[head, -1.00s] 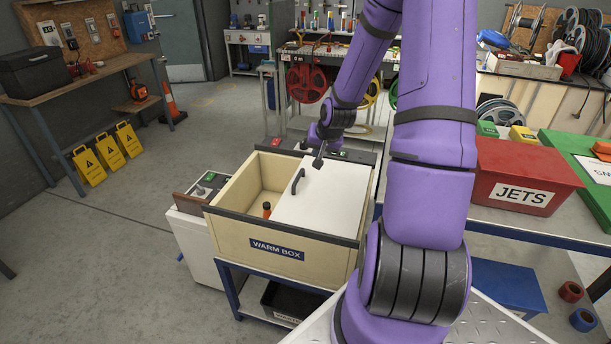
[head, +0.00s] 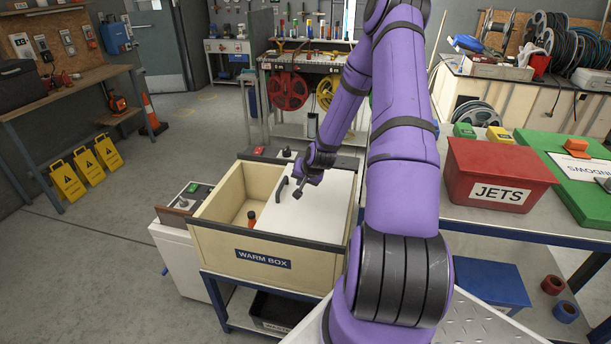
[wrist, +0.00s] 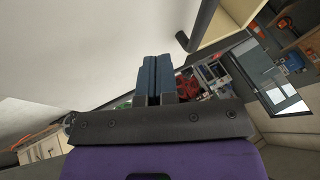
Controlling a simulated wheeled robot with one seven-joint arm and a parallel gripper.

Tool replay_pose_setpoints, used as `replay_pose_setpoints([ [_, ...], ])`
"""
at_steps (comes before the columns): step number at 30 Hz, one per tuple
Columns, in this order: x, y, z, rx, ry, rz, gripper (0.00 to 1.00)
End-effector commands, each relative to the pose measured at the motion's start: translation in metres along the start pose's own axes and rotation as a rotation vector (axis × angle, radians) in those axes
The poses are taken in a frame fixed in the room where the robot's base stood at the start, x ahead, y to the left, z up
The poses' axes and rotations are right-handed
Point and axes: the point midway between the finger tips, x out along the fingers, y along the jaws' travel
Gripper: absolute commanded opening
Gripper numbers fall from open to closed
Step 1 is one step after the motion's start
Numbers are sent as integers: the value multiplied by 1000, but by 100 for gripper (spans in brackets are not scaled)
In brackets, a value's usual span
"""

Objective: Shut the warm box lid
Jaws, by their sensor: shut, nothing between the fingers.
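The warm box (head: 270,258) is a cream box with dark rims and a blue label, in the middle of the head view. Its white lid (head: 310,208) covers the right part, and the left part is open. My gripper (head: 298,192) is shut and empty, just right of the handle and close over the lid. Whether it touches either is unclear. In the wrist view the blue fingertips (wrist: 154,75) are together.
A red JETS bin (head: 497,178) stands on the bench to the right. A white unit with buttons (head: 187,205) stands against the box's left side. Yellow warning signs (head: 88,170) stand on the floor at left. Floor between them is clear.

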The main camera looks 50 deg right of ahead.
Motion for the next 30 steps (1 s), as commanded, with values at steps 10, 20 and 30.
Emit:
replay_pose_setpoints([
  [10,36,-25,2,-3,0,-1,0],
  [20,41,-32,3,-1,0,0,0],
  [30,43,-37,3,-2,0,-1,0],
])
